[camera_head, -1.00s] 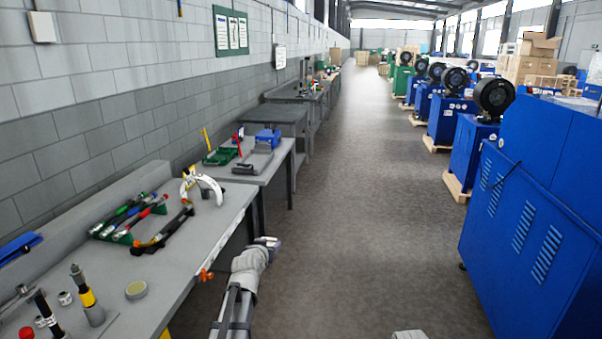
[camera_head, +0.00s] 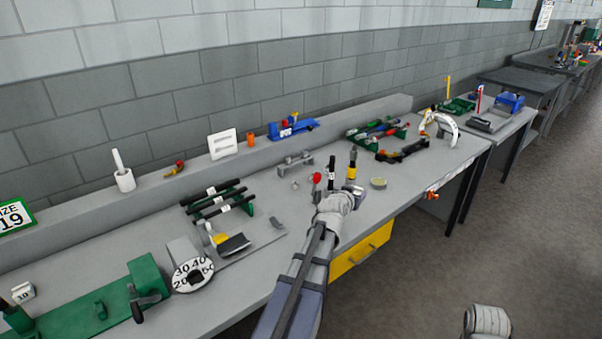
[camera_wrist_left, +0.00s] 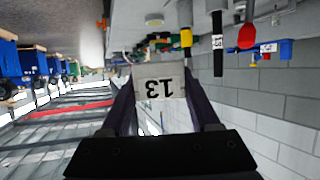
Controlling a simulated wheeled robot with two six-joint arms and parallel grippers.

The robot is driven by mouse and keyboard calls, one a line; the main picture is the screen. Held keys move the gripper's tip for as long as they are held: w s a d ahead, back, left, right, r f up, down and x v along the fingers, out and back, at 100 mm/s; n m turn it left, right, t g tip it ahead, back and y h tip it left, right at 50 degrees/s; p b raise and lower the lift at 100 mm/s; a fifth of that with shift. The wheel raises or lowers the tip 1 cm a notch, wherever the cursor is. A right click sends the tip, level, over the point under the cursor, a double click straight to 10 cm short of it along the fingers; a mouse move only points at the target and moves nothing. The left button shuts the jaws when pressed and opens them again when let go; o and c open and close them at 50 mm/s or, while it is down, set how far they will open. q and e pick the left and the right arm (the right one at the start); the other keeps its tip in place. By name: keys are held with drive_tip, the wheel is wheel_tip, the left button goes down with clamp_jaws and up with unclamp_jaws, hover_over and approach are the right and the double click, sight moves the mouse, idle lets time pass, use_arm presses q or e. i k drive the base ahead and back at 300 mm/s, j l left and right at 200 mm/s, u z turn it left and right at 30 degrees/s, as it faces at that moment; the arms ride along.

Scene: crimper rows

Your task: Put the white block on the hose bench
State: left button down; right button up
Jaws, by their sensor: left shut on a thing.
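The white block (camera_wrist_left: 160,84), marked 13, is held between the two fingers of my left gripper, as the left wrist view shows. In the head view my left gripper (camera_head: 356,194) is over the front part of a long grey bench (camera_head: 300,222). The block is not clearly visible there. Hoses in green racks (camera_head: 376,132) lie on this bench, and more dark hoses (camera_head: 216,200) lie further left. I cannot tell whether the block touches the bench.
Upright fittings with a yellow band (camera_head: 352,168) and a red cap (camera_head: 317,178) stand close beyond the left gripper. A round tin (camera_head: 378,183) is near them. Another small white block (camera_head: 22,292) sits at the far left. A yellow drawer (camera_head: 362,250) is below the bench.

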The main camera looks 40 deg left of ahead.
sight(82, 268)
drive_tip(key=k+j+u, duration=0.45)
drive_tip(key=j, duration=0.3)
drive_tip(key=k+j+u, duration=0.2)
drive_tip(key=j, duration=0.2)
drive_tip(key=k+j+u, duration=0.2)
drive_tip(key=j, duration=0.15)
drive_tip(key=i, duration=0.1)
